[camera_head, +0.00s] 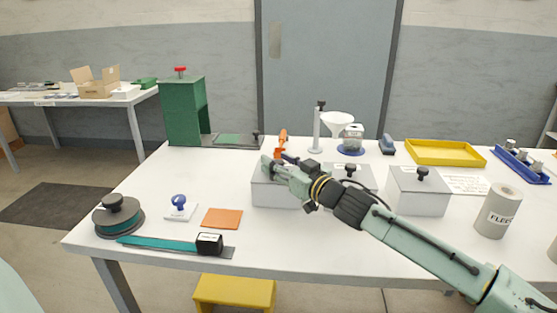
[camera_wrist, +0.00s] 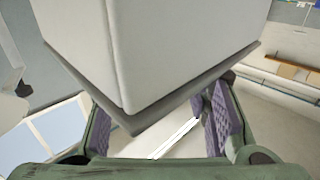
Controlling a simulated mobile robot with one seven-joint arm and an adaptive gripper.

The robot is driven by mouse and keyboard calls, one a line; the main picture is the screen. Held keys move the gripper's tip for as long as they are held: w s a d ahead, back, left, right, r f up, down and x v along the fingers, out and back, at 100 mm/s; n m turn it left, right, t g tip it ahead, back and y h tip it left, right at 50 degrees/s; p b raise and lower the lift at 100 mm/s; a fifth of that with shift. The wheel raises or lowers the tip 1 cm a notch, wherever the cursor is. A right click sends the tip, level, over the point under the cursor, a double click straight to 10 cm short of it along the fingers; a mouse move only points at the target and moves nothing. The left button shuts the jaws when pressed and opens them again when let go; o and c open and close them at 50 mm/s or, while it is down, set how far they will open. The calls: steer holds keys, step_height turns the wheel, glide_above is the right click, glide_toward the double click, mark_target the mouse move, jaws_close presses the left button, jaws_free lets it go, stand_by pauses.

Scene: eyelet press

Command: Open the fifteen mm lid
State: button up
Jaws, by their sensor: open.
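Three pale boxes with lids stand in a row on the white table: a left box (camera_head: 272,195), a middle box (camera_head: 349,178) and a right box (camera_head: 418,198). Black knobs show on the middle and right lids. No size label is readable, so I cannot tell which lid is the fifteen mm one. My gripper (camera_head: 273,165) is at the top of the left box and hides most of its lid and any knob. In the wrist view, my gripper (camera_wrist: 168,122) has its purple pads apart, with a pale box corner with a grey rim (camera_wrist: 135,125) in front of them. Contact is unclear.
A green press (camera_head: 185,112) stands at the back left. An orange tool (camera_head: 282,143) and a funnel stand (camera_head: 318,130) are behind the boxes. A yellow tray (camera_head: 445,152) and grey cylinder (camera_head: 497,212) are to the right. The front middle table is clear.

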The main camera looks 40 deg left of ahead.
steer(key=shift+a, duration=0.2)
jaws_close()
stand_by(0.5)
stand_by(0.3)
